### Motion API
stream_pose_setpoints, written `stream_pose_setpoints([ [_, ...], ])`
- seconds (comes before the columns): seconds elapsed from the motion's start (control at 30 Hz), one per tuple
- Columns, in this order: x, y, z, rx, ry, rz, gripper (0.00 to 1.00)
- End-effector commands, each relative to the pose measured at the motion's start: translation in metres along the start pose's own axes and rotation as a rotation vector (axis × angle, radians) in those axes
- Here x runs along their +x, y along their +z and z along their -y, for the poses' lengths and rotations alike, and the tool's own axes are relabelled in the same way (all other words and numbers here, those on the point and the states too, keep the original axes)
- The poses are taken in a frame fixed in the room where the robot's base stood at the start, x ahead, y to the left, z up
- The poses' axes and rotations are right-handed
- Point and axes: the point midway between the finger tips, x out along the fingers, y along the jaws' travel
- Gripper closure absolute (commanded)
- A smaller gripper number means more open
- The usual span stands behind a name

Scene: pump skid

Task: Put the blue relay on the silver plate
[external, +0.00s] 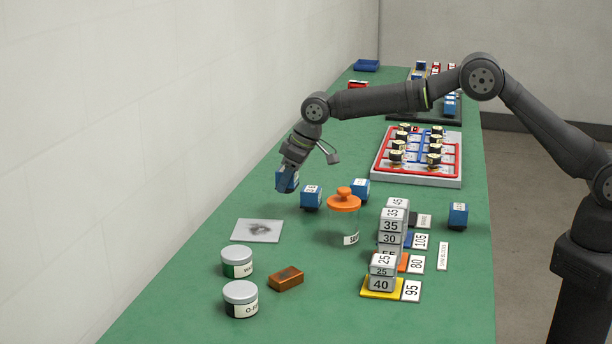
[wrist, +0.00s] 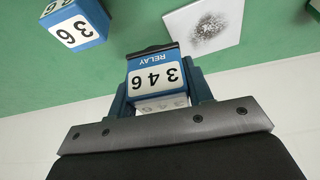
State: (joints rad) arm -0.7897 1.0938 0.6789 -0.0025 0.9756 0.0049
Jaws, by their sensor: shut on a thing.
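My gripper (wrist: 160,95) is shut on a blue relay (wrist: 155,75) with a white label reading 346 RELAY. In the external view my gripper (external: 286,184) holds it near the left side of the green table, behind the silver plate. The silver plate (external: 245,234) lies flat with a dark smudge in its middle; it also shows at the top right of the wrist view (wrist: 228,14). The held relay is beside the plate, not over it. How far it is above the table is hard to tell.
Other blue relays (external: 311,197) (external: 360,189) (external: 458,215) stand on the table. An orange-lidded jar (external: 344,215), two grey-lidded tins (external: 237,262) (external: 240,298), a brown block (external: 286,279) and stacked number weights (external: 391,232) stand around. The white wall borders the left edge.

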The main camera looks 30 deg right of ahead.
Motion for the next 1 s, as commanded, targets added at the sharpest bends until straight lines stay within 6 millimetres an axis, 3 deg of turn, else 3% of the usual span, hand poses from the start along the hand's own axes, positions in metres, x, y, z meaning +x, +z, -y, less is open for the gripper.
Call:
stream_pose_setpoints([
  [0.13,0.025,-0.007,0.03,-0.002,-0.001,0.0,0.8],
  [0.3,0.039,-0.012,0.047,0.0,0.0,-0.002,0.8],
  [0.47,0.045,-0.011,0.052,0.0,0.0,0.0,0.8],
  [0.73,0.078,0.003,0.051,0.001,0.0,0.0,0.8],
  [1.0,0.079,0.003,0.051,0.001,0.0,-0.001,0.8],
])
